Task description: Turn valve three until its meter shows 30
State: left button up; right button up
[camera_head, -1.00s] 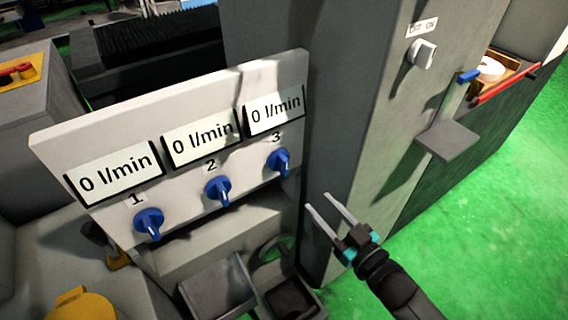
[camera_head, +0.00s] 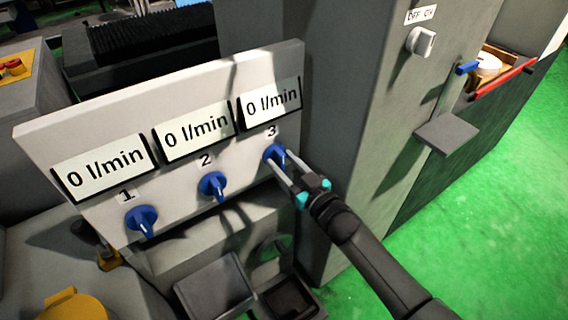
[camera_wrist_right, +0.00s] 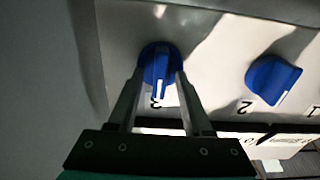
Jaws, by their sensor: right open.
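Valve three (camera_head: 274,154) is a blue knob under the label 3 on the white panel (camera_head: 75,118). Its meter (camera_head: 271,103) above it shows 0 l/min. My right gripper (camera_head: 279,168) is open, with its fingertips at valve three. In the right wrist view the two fingers (camera_wrist_right: 159,80) stand on either side of the blue knob (camera_wrist_right: 158,62); I cannot tell whether they touch it. The knob's white mark line shows between the fingers. My left gripper is not in view.
Valve two (camera_head: 212,186) and valve one (camera_head: 141,220) sit to the left, their meters (camera_head: 195,136) (camera_head: 102,168) at 0 l/min. A grey cabinet (camera_head: 340,130) stands close right of the panel, with a switch (camera_head: 421,41) and small shelf (camera_head: 447,134). Grey trays (camera_head: 213,284) lie below.

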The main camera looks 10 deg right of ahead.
grip_shut()
dwell(0.5)
